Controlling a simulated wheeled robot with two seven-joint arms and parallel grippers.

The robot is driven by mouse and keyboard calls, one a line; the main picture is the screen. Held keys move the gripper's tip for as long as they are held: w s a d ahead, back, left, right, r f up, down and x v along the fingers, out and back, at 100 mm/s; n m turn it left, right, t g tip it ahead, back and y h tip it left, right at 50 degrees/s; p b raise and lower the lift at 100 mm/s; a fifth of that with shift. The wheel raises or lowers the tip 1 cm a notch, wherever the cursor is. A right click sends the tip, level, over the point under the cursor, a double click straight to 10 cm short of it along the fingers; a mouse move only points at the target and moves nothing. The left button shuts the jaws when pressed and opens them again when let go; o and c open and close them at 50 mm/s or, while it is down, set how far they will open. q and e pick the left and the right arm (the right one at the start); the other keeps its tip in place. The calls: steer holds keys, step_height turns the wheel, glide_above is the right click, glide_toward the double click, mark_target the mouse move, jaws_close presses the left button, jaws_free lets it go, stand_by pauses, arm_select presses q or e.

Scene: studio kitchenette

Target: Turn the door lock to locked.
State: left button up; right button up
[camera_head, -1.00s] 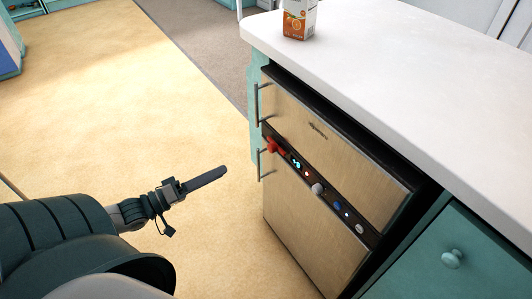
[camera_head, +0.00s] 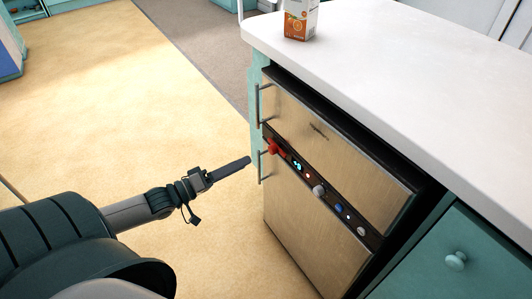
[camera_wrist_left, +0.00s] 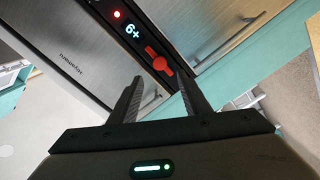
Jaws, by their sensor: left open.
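The door lock is a red lever (camera_head: 274,147) at the left end of the black control strip on a two-door steel fridge (camera_head: 318,165). In the left wrist view the red lever (camera_wrist_left: 159,62) lies just beyond and between my fingertips, apart from them, slanting from upper left to lower right. My left gripper (camera_head: 248,160) is just left of the lever in the head view. In the left wrist view my left gripper (camera_wrist_left: 162,84) is open with nothing between its fingers. My right gripper is not in view.
A lit display (camera_wrist_left: 132,31) sits beside the lever, with knobs (camera_head: 319,190) further along the strip. Two vertical door handles (camera_head: 258,104) stand out on the fridge's left edge. A white counter (camera_head: 400,65) with an orange carton (camera_head: 300,20) overhangs above. The floor (camera_head: 130,110) at left is clear.

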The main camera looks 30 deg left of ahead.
mark_target(270, 150)
arm_select(q)
steer(key=b+x, duration=0.1)
steer(key=x, duration=0.9)
steer(key=shift+s, duration=0.1)
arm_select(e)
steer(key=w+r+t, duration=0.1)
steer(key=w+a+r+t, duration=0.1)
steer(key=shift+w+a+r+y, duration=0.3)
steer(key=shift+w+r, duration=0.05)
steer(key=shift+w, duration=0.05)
arm_select(q)
steer(key=c, duration=1)
